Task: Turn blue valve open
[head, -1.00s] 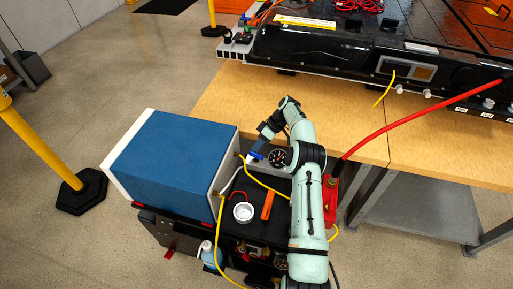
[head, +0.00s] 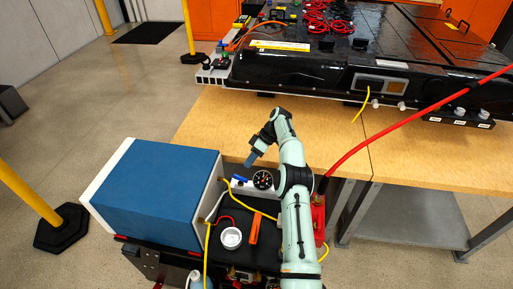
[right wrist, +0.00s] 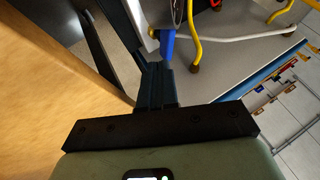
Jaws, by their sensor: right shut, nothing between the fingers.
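The blue valve (head: 239,179) shows as a small blue lever beside a round black gauge (head: 263,180) on the black cart. My right gripper (head: 251,160) is shut and empty, pointing down just above and behind the blue lever. In the right wrist view the blue lever (right wrist: 167,46) is just beyond the tips of my dark right gripper (right wrist: 153,67). They look very close there; I cannot tell whether they touch. The lever's pivot is partly hidden. My left gripper is not in view.
A blue box with white ends (head: 160,190) stands left of the valve. A white cup (head: 231,238) and an orange bar (head: 254,228) lie nearer on the cart. A red hose (head: 400,121) runs up right. The wooden table (head: 215,122) behind is largely clear at its near edge.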

